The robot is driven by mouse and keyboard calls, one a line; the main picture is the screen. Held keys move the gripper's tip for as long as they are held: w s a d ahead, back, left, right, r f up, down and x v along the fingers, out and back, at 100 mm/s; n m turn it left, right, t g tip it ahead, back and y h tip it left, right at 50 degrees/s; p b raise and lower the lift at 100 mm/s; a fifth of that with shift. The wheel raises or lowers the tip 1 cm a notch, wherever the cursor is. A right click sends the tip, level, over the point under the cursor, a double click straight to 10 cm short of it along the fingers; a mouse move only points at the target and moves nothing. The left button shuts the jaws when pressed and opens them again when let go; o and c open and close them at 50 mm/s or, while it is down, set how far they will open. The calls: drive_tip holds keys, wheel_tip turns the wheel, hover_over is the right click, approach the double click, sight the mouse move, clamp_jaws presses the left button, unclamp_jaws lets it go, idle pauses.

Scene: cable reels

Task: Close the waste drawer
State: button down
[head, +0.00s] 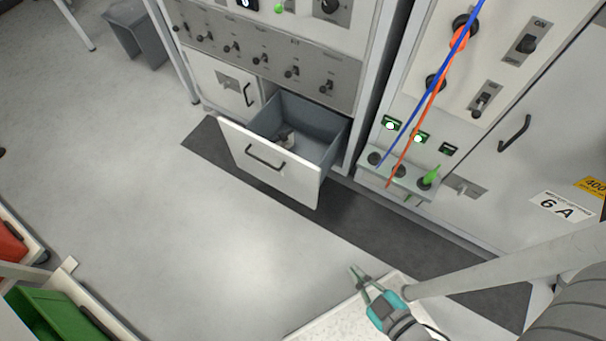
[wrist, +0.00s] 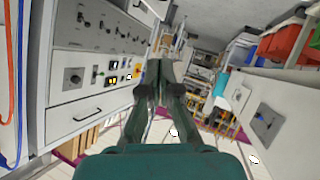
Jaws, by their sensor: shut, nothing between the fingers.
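The waste drawer (head: 270,165) is pulled well out of the cabinet at the middle of the head view. Its white front has a black bar handle (head: 265,157), its inside is grey, and a small dark lump (head: 286,138) lies in it. My gripper (head: 356,275) is at the lower right of the drawer, clear of it, with its fingers pointing up and left. In the wrist view the fingers (wrist: 160,75) are together with nothing between them. I cannot tell whether the waste drawer shows in the wrist view.
A switch panel (head: 265,62) is above the drawer. Blue and orange cables (head: 430,92) hang in front of the right cabinet. A speckled white surface (head: 340,325) lies below my gripper. A green bin (head: 60,315) is at lower left. The floor (head: 190,245) before the drawer is clear.

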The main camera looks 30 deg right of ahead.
drive_tip(key=w+f+n+g, duration=0.3)
drive_tip(key=w+f+n, duration=0.4)
drive_tip(key=f, duration=0.5)
drive_tip(key=n+g+h, duration=0.5)
drive_tip(key=n+h, duration=0.4)
drive_tip(key=n, duration=0.3)
approach(313, 174)
drive_tip(key=x, duration=0.5)
drive_tip(key=shift+s+a+f, duration=0.1)
drive_tip(key=shift+s+f, duration=0.05)
drive_tip(key=shift+f, duration=0.2)
drive_tip(key=shift+w+d, duration=0.35)
drive_tip(key=shift+d, duration=0.2)
